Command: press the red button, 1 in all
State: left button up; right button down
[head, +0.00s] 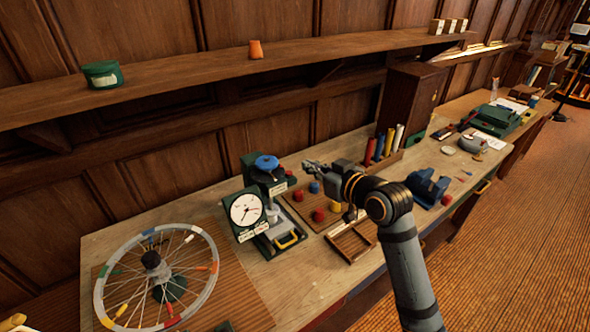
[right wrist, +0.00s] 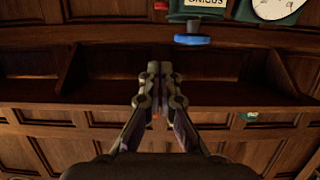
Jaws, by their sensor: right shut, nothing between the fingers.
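Several small round coloured pieces stand on a wooden board (head: 307,210) at the middle of the bench. Among them are a red one (head: 298,196), another red one (head: 319,215), a blue one (head: 314,188) and a yellow one (head: 335,206). I cannot tell which, if any, is a button. My right gripper (head: 309,166) is shut and empty, above the back of this board and apart from the pieces. It also shows in the right wrist view (right wrist: 160,72). A small red patch (right wrist: 160,5) shows at that view's top edge.
A green dial gauge stand (head: 246,210) with a blue knob (head: 266,162) stands just left of my right gripper. A spoked wheel (head: 157,275) is at the left. Upright coloured tubes (head: 389,141) and a blue tool (head: 428,187) stand to the right. A shelf (head: 200,80) runs above.

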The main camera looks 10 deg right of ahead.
jog(key=p, duration=0.2)
send_over(289, 174)
jog(key=s+d, duration=0.1)
jog(key=f, duration=0.3)
jog(key=f+p, duration=0.1)
jog(key=f, duration=0.2)
jog(key=shift+s+d, duration=0.15)
jog(key=shift+s, duration=0.1)
